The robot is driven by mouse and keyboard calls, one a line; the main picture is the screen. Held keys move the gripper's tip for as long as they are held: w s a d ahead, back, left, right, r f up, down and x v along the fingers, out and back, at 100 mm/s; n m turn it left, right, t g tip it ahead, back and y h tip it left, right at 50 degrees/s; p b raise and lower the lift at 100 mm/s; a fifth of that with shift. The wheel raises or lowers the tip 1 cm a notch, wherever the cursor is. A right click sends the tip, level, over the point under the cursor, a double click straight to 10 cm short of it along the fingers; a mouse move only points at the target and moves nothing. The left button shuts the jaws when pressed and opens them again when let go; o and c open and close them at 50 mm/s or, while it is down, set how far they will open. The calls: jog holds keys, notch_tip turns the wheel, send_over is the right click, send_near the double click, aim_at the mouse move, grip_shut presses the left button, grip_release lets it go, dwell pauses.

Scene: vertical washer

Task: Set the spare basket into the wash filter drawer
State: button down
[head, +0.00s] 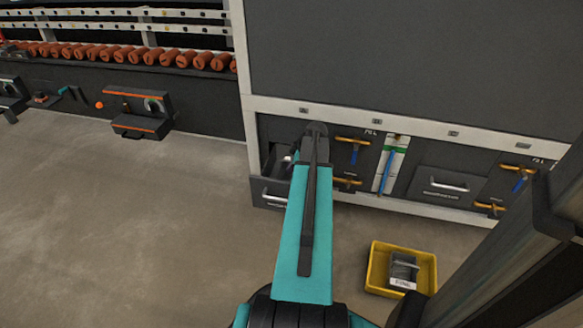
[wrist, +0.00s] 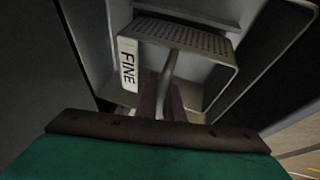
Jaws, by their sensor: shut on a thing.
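In the wrist view, my gripper (wrist: 161,103) is shut on the bar handle of a grey basket (wrist: 185,35) with a perforated wall and a white label reading FINE. In the head view, the filter drawer (head: 270,194) is pulled out low at the machine's left corner. My gripper (head: 287,160) is at the drawer's opening, partly hidden by my arm. I cannot tell how deep the held basket sits in the drawer. Another grey basket (head: 403,267) with a white label sits in the yellow bin (head: 375,272) on the floor; its label is too small to read.
The machine's lower front has orange-handled valves (head: 353,140), a green and blue gauge panel (head: 390,165) and a closed drawer (head: 445,185) to the right. A dark wall with a small shelf unit (head: 140,110) stands left. The floor at left is clear.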

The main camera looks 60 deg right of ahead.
jog(key=shift+f+b, duration=0.7)
jog(key=shift+f, duration=0.75)
dwell(0.3)
jog(key=c, duration=1.8)
grip_release()
jog(key=shift+r, duration=0.1)
jog(key=p+v, duration=0.4)
jog(key=v, duration=0.9)
jog(key=shift+s+r, duration=0.15)
jog(key=shift+r, duration=0.1)
jog(key=shift+a, duration=0.1)
